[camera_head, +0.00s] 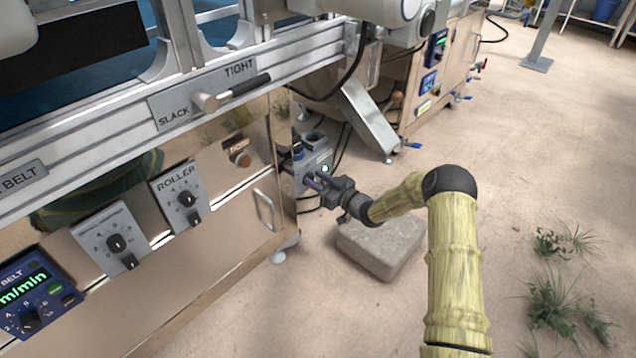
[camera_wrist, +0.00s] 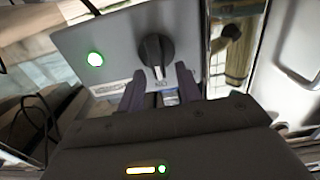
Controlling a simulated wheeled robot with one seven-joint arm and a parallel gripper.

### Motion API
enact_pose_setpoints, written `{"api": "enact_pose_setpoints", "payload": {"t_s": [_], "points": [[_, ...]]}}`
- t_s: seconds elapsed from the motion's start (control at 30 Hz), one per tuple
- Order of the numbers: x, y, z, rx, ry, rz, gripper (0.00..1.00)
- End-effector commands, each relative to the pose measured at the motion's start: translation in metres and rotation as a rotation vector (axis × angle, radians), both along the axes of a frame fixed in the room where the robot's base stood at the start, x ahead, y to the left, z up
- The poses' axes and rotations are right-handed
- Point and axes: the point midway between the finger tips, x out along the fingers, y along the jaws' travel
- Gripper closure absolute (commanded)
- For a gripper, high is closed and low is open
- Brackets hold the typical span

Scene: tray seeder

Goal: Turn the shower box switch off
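The shower box (camera_head: 313,162) is a small grey box at the end of the machine, low down near the floor. In the wrist view the grey box face (camera_wrist: 112,37) fills the upper middle. It carries a lit green lamp (camera_wrist: 95,59) and a black rotary switch (camera_wrist: 154,49), its pointer aimed down toward my gripper. The green lamp also shows in the head view (camera_head: 324,168). My gripper (camera_head: 312,180) is at the box front. In the wrist view its dark fingers (camera_wrist: 160,72) are apart, on either side of the pointer's lower end, with gaps visible. Whether they touch it cannot be told.
A stone block (camera_head: 380,246) lies on the floor below my arm. A metal chute (camera_head: 369,117) stands beyond the box. The machine's panel with the ROLLER knob (camera_head: 186,198) is at left. Open floor with grass tufts (camera_head: 556,300) is at right.

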Motion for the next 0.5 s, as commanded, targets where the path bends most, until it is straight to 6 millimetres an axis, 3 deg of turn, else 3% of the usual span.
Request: {"api": "enact_pose_setpoints", "payload": {"t_s": [0.1,0.3,0.5], "points": [[0.0000,-0.0002,0.0005,0.000,0.000,0.000,0.65],[-0.0001,-0.0005,0.0004,0.000,0.000,0.000,1.00],[-0.0001,-0.0007,0.0003,-0.002,-0.002,0.000,1.00]]}}
